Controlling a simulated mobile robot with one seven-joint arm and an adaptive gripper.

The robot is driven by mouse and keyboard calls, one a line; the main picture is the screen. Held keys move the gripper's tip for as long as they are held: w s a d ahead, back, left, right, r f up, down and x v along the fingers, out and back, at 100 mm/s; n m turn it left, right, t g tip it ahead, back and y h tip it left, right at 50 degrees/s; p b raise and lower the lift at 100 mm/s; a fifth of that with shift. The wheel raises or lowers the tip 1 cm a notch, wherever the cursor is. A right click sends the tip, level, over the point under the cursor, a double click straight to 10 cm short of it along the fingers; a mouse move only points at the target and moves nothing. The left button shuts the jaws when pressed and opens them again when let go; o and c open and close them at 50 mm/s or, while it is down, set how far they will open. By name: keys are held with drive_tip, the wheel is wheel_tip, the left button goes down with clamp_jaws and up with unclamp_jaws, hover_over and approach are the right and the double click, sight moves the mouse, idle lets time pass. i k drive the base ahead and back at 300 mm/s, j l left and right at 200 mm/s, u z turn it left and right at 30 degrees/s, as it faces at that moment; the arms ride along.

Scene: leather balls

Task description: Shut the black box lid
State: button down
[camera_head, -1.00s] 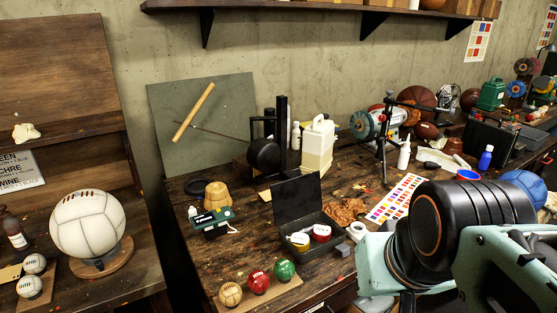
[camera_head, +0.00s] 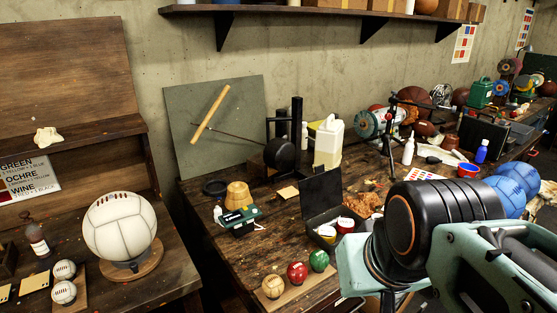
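The black box (camera_head: 323,217) stands on the wooden workbench, right of the middle of the view. Its lid (camera_head: 321,194) is open and stands roughly upright at the back edge. Inside the box I see a yellow-and-white round item (camera_head: 327,233) and a red-and-white one (camera_head: 345,225). My arm (camera_head: 430,225) fills the lower right and covers the bench just right of the box. The end of my gripper does not show, so I cannot see its fingers.
Tan, red (camera_head: 297,271) and green balls sit on a wooden strip in front of the box. A green device (camera_head: 238,219) and a tan wooden form lie to its left. A white jug (camera_head: 328,142) and a black stand (camera_head: 297,135) are behind it. A tripod (camera_head: 392,135) stands behind right.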

sight(319, 193)
drive_tip(key=i+j, duration=0.1)
drive_tip(key=j, duration=0.25)
drive_tip(key=i+j, duration=0.1)
drive_tip(key=j, duration=0.25)
drive_tip(key=i+j+u, duration=0.1)
drive_tip(key=j, duration=0.25)
drive_tip(key=i+j, duration=0.1)
drive_tip(key=j, duration=0.25)
drive_tip(key=i+j, duration=0.1)
drive_tip(key=j, duration=0.25)
drive_tip(key=i+l+z, duration=0.1)
drive_tip(key=l, duration=0.2)
drive_tip(key=i, duration=0.05)
